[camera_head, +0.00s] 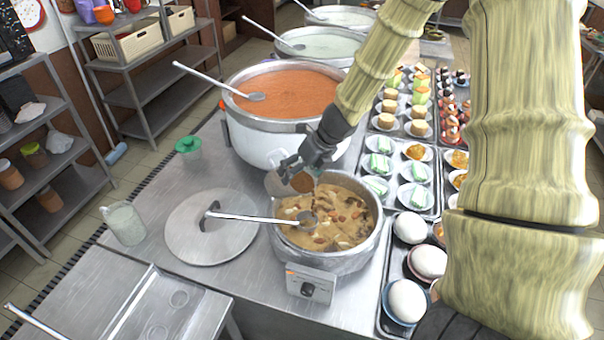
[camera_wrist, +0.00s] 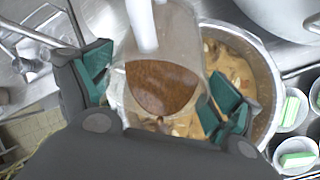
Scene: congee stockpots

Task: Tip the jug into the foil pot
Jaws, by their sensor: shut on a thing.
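My gripper (camera_head: 308,158) is shut on a clear jug (camera_head: 274,184) with brown contents, above the back left part of the foil pot. In the wrist view the jug (camera_wrist: 185,50) sits between the teal finger pads of my gripper (camera_wrist: 160,85), and its brown contents show inside. I see no stream falling. The jug's exact tilt is hard to tell.
A ladle (camera_head: 262,219) lies across the foil pot's left rim. A large pot of orange soup (camera_head: 262,142) stands behind. Trays of small dishes (camera_head: 408,165) crowd the right.

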